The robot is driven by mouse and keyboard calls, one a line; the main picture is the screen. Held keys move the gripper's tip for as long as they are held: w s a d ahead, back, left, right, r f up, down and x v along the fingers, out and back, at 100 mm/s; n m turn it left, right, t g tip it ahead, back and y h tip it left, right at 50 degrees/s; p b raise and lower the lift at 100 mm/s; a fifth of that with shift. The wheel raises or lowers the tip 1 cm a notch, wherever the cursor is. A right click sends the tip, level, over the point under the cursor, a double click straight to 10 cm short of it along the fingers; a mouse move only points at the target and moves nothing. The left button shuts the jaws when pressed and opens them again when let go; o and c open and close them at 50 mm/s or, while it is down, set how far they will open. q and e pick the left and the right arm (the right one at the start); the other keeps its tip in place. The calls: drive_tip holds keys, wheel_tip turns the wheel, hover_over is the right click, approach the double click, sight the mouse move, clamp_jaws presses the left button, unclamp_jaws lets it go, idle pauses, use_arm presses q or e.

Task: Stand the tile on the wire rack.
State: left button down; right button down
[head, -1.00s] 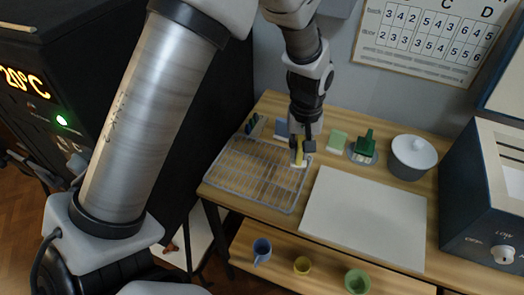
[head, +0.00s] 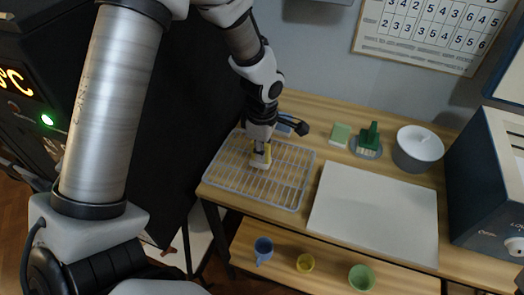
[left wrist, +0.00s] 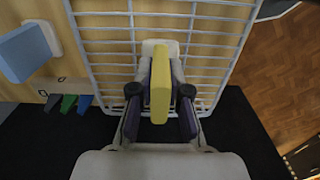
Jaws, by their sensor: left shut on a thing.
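The tile (head: 260,162) is a small slab with a yellow face and a cream edge. The rack lies flat on the wooden table and looks empty. My right gripper is not in view.
Right of the rack lies a white board (head: 375,213). A blue block (left wrist: 28,52) sits beside the rack. Cups (head: 263,250) stand on the lower shelf.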

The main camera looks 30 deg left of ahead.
use_arm(q)
drive_tip(key=shift+d+f, duration=0.1)
drive_tip(key=shift+f, duration=0.4)
drive_tip(key=c, duration=1.1)
unclamp_jaws()
drive_tip(key=shift+c, duration=0.2)
drive_tip(key=shift+r, duration=0.3)
wheel_tip(320, 180, up, 12)
drive_tip(key=shift+f+b, duration=0.1)
drive_tip(key=shift+b, duration=0.5)
